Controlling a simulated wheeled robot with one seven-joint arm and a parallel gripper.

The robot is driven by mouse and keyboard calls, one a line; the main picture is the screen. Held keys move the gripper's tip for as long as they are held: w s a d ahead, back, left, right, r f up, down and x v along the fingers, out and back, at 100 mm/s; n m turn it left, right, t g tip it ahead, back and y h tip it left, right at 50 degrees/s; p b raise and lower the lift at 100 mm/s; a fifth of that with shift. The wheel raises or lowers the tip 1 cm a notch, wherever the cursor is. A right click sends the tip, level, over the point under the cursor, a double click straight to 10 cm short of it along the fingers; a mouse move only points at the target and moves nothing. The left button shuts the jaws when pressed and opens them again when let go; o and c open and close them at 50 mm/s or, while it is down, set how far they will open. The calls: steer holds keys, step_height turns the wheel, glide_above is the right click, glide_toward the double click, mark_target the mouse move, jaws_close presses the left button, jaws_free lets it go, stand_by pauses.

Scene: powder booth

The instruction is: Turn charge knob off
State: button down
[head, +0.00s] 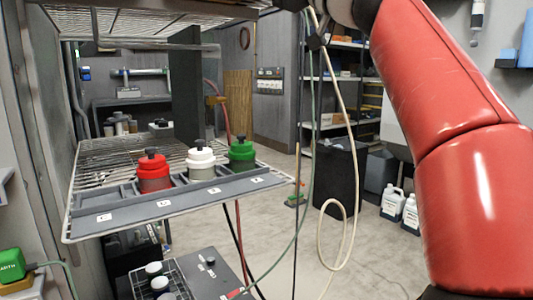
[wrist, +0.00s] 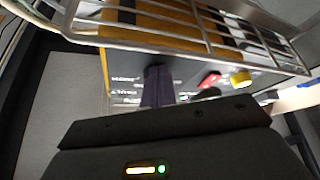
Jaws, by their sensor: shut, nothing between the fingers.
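In the wrist view, my gripper (wrist: 156,72) is shut and empty, its dark fingers pointing at a grey control panel (wrist: 187,74). The panel has small white labels, too blurred to read. A red control (wrist: 209,80) and a yellow knob (wrist: 241,78) sit on it to the right of my fingers. A dark round part (wrist: 208,93) shows below the red control, partly hidden by my gripper body. I cannot tell which control is the charge knob, or whether my fingertips touch anything. My gripper is outside the head view.
A wire rack (wrist: 190,42) crosses close above my fingers in the wrist view. In the head view, a wire shelf carries a grey tray (head: 120,217) with red (head: 154,173), white (head: 201,160) and green (head: 242,154) lidded containers. A pale hose (head: 355,130) hangs beside my arm.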

steer(key=shift+d, duration=0.15)
steer(key=shift+w+d+r, duration=0.5)
steer(key=shift+d, duration=0.1)
steer(key=shift+d+r, duration=0.1)
steer(key=shift+r, duration=0.05)
stand_by(0.3)
steer(key=s+d+b, duration=0.2)
steer(key=s, duration=0.1)
steer(key=s+d+b, duration=0.1)
steer(key=shift+s+d+f, duration=0.3)
steer(key=shift+d, duration=0.1)
stand_by(0.3)
